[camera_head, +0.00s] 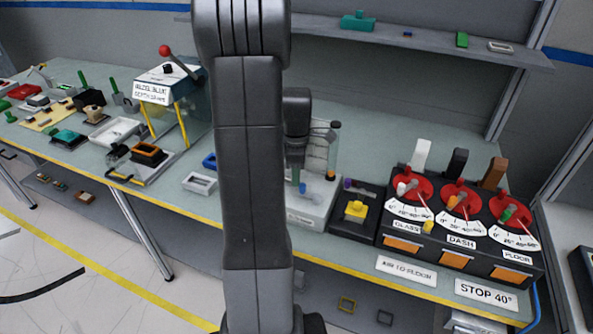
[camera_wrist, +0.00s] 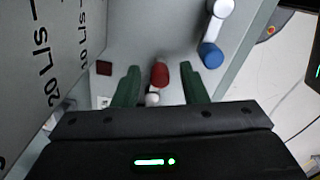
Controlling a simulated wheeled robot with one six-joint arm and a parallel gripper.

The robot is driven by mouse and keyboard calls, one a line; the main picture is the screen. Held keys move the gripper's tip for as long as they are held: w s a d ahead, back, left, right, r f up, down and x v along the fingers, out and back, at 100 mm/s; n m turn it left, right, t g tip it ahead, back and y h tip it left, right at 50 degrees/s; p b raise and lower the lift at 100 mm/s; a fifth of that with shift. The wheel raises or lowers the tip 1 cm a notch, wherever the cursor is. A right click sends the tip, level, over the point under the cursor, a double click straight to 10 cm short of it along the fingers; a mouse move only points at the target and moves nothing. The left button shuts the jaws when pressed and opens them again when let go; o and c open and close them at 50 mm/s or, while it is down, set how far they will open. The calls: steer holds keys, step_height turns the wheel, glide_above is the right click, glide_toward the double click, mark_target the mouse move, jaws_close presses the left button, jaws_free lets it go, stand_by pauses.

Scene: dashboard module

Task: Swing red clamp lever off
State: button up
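The red clamp lever (camera_wrist: 160,75) shows in the wrist view as a short red grip with a small white round end below it. It sits above a pale grey fixture surface. My gripper (camera_wrist: 161,82) has its two green fingers apart, one on each side of the red grip, with a visible gap on both sides. I cannot tell how far the fingertips are above the fixture. In the head view my arm hides the red lever. A white fixture (camera_head: 312,207) with a small blue part shows just right of my arm there.
A white lever with a blue end (camera_wrist: 210,55) lies right of my fingers. A grey panel with printed marks (camera_wrist: 50,45) rises at left. A black box with a yellow knob (camera_head: 355,211) and a panel of red dials (camera_head: 461,197) stand right of the fixture.

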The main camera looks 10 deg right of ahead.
jaws_close()
steer(key=m, duration=0.2)
steer(key=s+a+m+b, duration=0.1)
steer(key=shift+m, duration=0.4)
steer(key=m, duration=0.1)
steer(key=a+m, duration=0.1)
steer(key=m, duration=0.1)
steer(key=shift+s+a+m+b, duration=0.2)
steer(key=shift+s+m+b, duration=0.1)
steer(key=shift+s+b, duration=0.1)
steer(key=a+m, duration=0.1)
steer(key=m, duration=0.1)
steer(key=a+m, duration=0.1)
steer(key=m, duration=0.2)
steer(key=shift+b, duration=0.3)
steer(key=shift+w+a+m, duration=0.1)
steer(key=shift+a+m, duration=0.2)
steer(key=shift+m, duration=0.65)
steer(key=shift+w+a+m, duration=0.15)
steer(key=shift+a+m, duration=0.2)
steer(key=shift+m, duration=0.55)
steer(key=shift+w+a+m, duration=0.1)
steer(key=shift+a+m, duration=0.2)
steer(key=shift+m, duration=0.65)
